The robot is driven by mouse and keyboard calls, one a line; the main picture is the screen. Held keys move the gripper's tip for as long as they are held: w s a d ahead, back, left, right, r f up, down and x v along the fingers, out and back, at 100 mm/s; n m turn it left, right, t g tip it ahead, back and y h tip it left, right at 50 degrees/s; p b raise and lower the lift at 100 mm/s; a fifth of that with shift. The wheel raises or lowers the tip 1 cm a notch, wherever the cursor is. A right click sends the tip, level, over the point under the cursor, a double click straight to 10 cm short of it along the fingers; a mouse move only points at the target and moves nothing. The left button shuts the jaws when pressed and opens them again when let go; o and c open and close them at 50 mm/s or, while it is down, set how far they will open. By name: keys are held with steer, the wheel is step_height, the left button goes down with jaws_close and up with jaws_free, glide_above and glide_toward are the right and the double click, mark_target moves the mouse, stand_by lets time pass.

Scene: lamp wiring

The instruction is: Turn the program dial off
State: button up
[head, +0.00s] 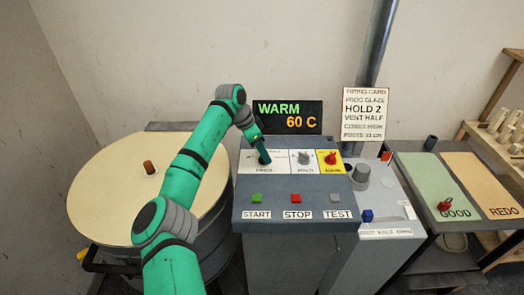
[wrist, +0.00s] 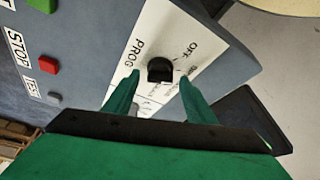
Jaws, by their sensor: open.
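The program dial is a black knob on a white plate lettered PROG; it shows in the wrist view (wrist: 160,70), with the word OFF printed to its upper right. Other small marks around it are too blurred to read. Where the knob points, I cannot tell. My gripper (wrist: 159,80) is open, with one green finger on each side of the dial. Whether the fingers touch it is unclear. In the head view, my gripper (head: 262,150) reaches down to the PROG plate (head: 250,166) at the panel's upper left and mostly hides the knob.
START (head: 257,198), STOP (head: 296,198) and TEST (head: 335,199) buttons lie below. A display (head: 287,117) reads WARM 60 C. A round cream lid (head: 100,200) stands left.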

steer(key=shift+c, duration=0.4)
steer(key=c, duration=1)
steer(key=shift+o, duration=0.2)
steer(key=shift+n, duration=0.3)
steer(key=n, duration=0.2)
steer(key=n+t+y, duration=0.1)
steer(key=shift+s+d+n, duration=0.15)
steer(key=shift+n, duration=0.25)
steer(key=shift+r+n+t+y, duration=0.1)
steer(key=shift+n+t+y, duration=0.25)
steer(key=shift+n, duration=0.75)
steer(key=shift+n+t+y, duration=0.35)
steer(key=shift+n, duration=0.75)
steer(key=o, duration=1)
